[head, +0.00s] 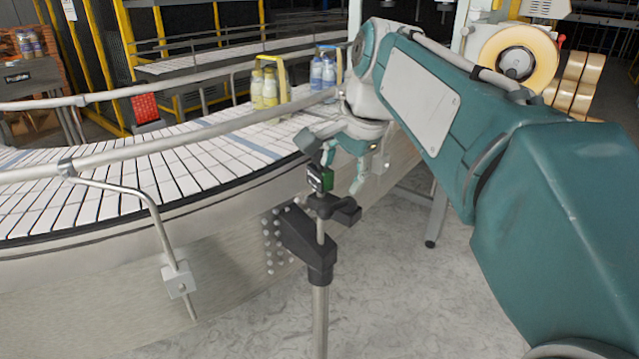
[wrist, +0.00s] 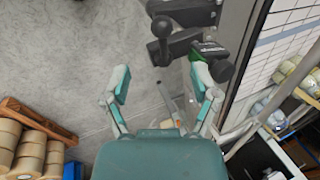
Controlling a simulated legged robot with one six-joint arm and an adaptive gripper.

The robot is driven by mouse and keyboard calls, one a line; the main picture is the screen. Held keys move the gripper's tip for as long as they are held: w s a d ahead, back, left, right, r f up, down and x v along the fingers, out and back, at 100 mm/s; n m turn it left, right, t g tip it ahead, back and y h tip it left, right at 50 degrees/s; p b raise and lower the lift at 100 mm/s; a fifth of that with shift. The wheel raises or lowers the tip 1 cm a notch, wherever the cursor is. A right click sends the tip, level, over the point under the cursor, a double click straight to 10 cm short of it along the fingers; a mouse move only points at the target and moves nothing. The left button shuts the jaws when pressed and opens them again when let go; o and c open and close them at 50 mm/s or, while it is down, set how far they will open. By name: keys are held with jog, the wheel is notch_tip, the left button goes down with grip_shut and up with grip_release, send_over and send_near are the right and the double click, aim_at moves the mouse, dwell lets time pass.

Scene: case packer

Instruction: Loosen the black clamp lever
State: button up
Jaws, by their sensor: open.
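The black clamp lever (head: 347,214) sticks out to the right from a black clamp on a thin rod, above a grey post. In the wrist view a black ball-ended lever (wrist: 162,28) shows at the top, above the fingertips. My gripper (head: 342,170) is open and empty, close above and beside the clamp. In the wrist view my gripper (wrist: 162,80) has its two fingers spread, with floor showing between them. A small black sensor with a green face (head: 320,178) sits on the rod above the clamp, partly in front of my gripper. I see no contact with the lever.
A black bracket (head: 306,242) joins the post (head: 320,310) beside the curved conveyor (head: 130,165) with its metal guide rail. Yellow bottles (head: 265,88) and blue bottles (head: 323,70) stand on the belt. Floor to the right of the post is clear.

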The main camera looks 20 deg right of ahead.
aim_at(328, 206)
jog(key=x, duration=1.1)
jog(key=shift+w+d, duration=0.1)
jog(key=shift+d, duration=0.1)
jog(key=shift+a+r, duration=0.1)
jog(key=shift+a, duration=0.1)
jog(key=shift+c, duration=0.7)
grip_shut()
